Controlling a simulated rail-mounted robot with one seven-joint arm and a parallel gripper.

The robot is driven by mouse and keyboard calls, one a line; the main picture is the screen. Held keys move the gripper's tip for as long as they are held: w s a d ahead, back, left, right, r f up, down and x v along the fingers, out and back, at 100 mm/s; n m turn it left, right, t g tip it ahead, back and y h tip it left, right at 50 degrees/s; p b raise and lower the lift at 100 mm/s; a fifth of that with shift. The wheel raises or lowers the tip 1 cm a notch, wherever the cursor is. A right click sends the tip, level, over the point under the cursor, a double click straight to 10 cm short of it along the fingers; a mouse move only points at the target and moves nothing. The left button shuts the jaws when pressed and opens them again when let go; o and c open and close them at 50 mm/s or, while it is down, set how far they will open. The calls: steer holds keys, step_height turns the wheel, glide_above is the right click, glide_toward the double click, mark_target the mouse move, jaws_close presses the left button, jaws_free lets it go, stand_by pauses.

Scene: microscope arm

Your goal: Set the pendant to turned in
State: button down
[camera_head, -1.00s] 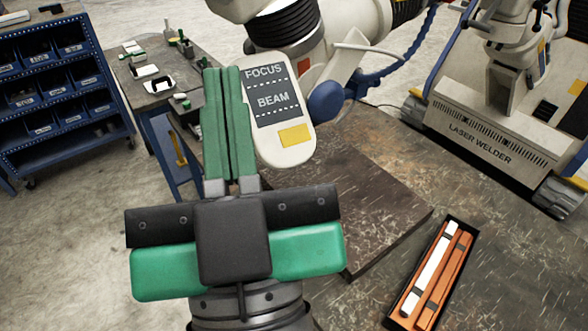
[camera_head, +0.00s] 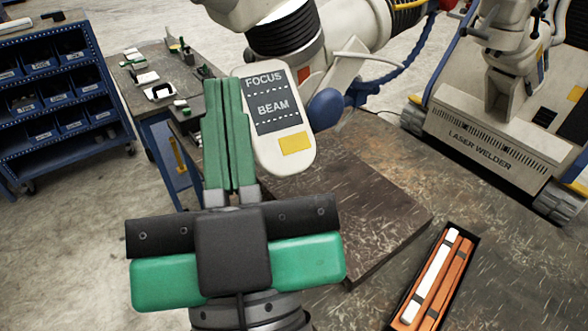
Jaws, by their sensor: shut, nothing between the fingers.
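The pendant (camera_head: 285,150) is a cream paddle-shaped panel with a dark label reading FOCUS and BEAM and a yellow patch near its lower end. It hangs below the white microscope arm (camera_head: 345,22), beside a blue knob (camera_head: 326,108). My gripper (camera_head: 224,84) has green fingers, which are shut and empty. The fingers are just left of the pendant, and their right side overlaps its left edge in the picture. I cannot tell whether they touch it.
A dark plate (camera_head: 350,215) lies on the worktable below the pendant. An open box with orange and white sticks (camera_head: 437,280) is at the lower right. The laser welder (camera_head: 470,140) stands at the back right. A side bench (camera_head: 125,75) and blue bin rack (camera_head: 60,95) are at left.

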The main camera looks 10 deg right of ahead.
steer(key=shift+w, duration=0.1)
steer(key=w+d+f+m+g+y+p, duration=0.1)
steer(key=w+d+f+m+g+p, duration=0.2)
steer(key=w+p, duration=0.35)
steer(key=w+d+f+g+y+p, duration=0.1)
steer(key=w+d+f+g+p, duration=0.3)
steer(key=w, duration=0.4)
steer(key=s+d+f+m+g+y+p, duration=0.1)
steer(key=d+f+m+y+p, duration=0.2)
steer(key=d+f+m+p, duration=0.4)
steer(key=s+d+f+m+y+p, duration=0.2)
steer(key=d+f+m+p, duration=0.25)
steer(key=d+f, duration=0.35)
steer(key=w+a+p, duration=0.2)
steer(key=w+a, duration=0.5)
steer(key=w, duration=0.2)
steer(key=shift+a+r, duration=0.2)
steer(key=shift+a, duration=0.15)
